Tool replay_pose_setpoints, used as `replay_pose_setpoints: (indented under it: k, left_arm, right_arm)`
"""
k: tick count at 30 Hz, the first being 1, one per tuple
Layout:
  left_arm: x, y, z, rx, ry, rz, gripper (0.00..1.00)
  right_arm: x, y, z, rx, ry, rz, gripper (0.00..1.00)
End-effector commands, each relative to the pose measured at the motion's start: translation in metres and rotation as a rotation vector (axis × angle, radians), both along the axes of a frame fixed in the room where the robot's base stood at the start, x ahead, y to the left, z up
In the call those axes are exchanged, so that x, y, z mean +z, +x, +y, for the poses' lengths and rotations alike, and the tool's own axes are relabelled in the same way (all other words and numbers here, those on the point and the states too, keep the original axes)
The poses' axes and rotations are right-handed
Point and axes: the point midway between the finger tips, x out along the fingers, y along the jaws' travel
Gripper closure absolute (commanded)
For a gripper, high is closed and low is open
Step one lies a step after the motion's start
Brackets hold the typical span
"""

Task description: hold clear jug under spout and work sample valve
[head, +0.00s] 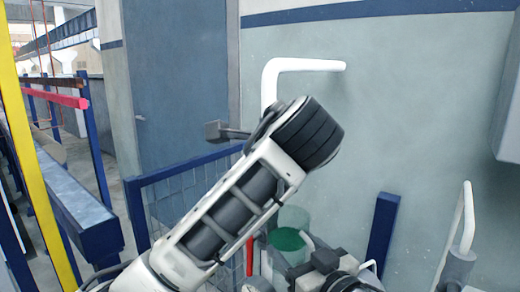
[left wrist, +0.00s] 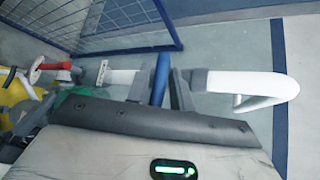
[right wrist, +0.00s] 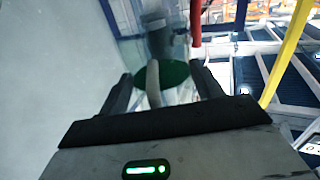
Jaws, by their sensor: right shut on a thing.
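A clear jug (head: 290,222) with green liquid stands upright low in the head view, partly behind an arm link of mine. My right gripper (head: 325,262) is shut on the jug's pale handle, which shows between its fingers in the right wrist view (right wrist: 153,85). In the left wrist view a white pipe (left wrist: 245,83) with a bent end runs across. A blue bar (left wrist: 160,78) stands between the fingers of my left gripper (left wrist: 160,90); I cannot tell whether they press on it. A red handle (left wrist: 55,66) sits at the far left there. The sample valve's body is not clear.
A blue mesh fence (head: 185,190) stands left of the jug. A bent white pipe (head: 305,66) comes up before the pale wall (head: 420,110). A blue post (head: 382,225) and another white pipe (head: 467,220) stand at the right.

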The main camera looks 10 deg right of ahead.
Motion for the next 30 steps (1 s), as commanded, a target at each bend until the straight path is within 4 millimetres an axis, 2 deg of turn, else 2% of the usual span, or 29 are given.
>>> replay_pose_setpoints:
  k: [8,11,21,30]
  left_arm:
    - [0.001,-0.002,-0.001,-0.001,0.001,-0.003,0.78]
    - [0.006,-0.011,-0.003,-0.004,0.000,-0.005,0.78]
    - [0.025,-0.060,-0.010,-0.005,-0.002,-0.001,0.78]
    - [0.029,-0.069,-0.010,0.001,0.000,0.000,0.78]
  right_arm:
    - [0.002,0.000,0.000,0.001,0.000,-0.004,0.58]
    - [0.002,0.000,0.000,0.001,0.000,-0.004,0.58]
    - [0.002,0.000,0.000,0.001,0.000,-0.004,0.58]
    - [0.002,0.000,0.000,0.001,0.001,-0.004,0.58]
